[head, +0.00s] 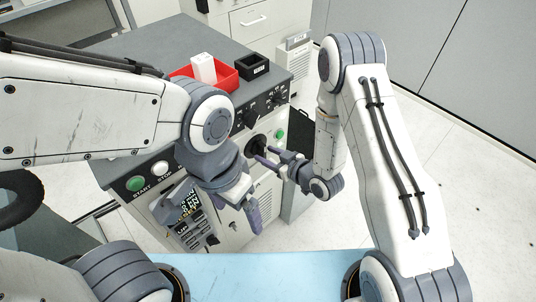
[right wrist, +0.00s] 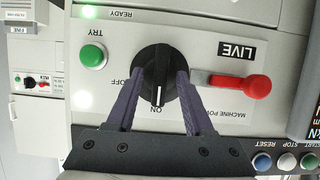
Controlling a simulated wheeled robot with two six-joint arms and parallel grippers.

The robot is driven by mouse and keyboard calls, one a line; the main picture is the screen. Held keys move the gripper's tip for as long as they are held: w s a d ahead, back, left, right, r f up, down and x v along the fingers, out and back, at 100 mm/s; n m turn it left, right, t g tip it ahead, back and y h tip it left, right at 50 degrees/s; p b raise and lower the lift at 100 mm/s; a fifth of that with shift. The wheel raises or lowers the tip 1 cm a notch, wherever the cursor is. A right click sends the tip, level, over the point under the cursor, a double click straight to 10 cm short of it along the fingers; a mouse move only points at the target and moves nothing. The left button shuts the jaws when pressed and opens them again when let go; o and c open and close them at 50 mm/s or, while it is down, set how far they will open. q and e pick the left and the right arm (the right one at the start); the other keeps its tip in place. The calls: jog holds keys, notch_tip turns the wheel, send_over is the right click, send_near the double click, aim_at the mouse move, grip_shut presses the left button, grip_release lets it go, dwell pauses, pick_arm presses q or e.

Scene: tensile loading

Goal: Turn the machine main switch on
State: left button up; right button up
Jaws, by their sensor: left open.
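The main switch is a round black rotary knob (right wrist: 157,88) on the panel marked MACHINE POWER; it also shows in the head view (head: 256,143). Its white pointer line faces the ON label, away from OFF. My right gripper (right wrist: 161,75) has its purple fingers apart, one on each side of the knob, with gaps seeming to show beside the raised grip. Whether a finger touches the knob's rim is unclear. In the head view my right gripper (head: 270,162) reaches the knob from the right. My left gripper (head: 252,210) is open and empty in front of the cabinet.
A green TRY button (right wrist: 93,55) and a red lever (right wrist: 254,86) marked LIVE flank the knob. A green START button (head: 136,183) and a display (head: 188,203) are at the left. A red tray (head: 222,77) and black box (head: 253,66) stand on top.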

jog(key=v, duration=0.4)
jog(key=shift+d+b, duration=0.15)
jog(key=shift+b, duration=0.25)
jog(key=p, duration=0.5)
send_near(266, 153)
jog(key=shift+v, duration=0.95)
notch_tip(266, 153, up, 5)
jog(key=a+n+g+h, duration=0.2)
jog(key=g+h, duration=0.2)
jog(key=h, duration=0.1)
jog(key=s+r+m+g+h, duration=0.1)
jog(key=s+r+g, duration=0.2)
jog(key=s+r, duration=0.4)
jog(key=s+a+r+m+g+h, duration=0.1)
jog(key=s+r+m+g, duration=0.1)
jog(key=s+r, duration=0.5)
jog(key=s+g, duration=0.1)
jog(key=s, duration=0.5)
jog(key=shift+a+r+h, duration=0.2)
jog(key=shift+r+h, duration=0.1)
jog(key=shift+h, duration=0.1)
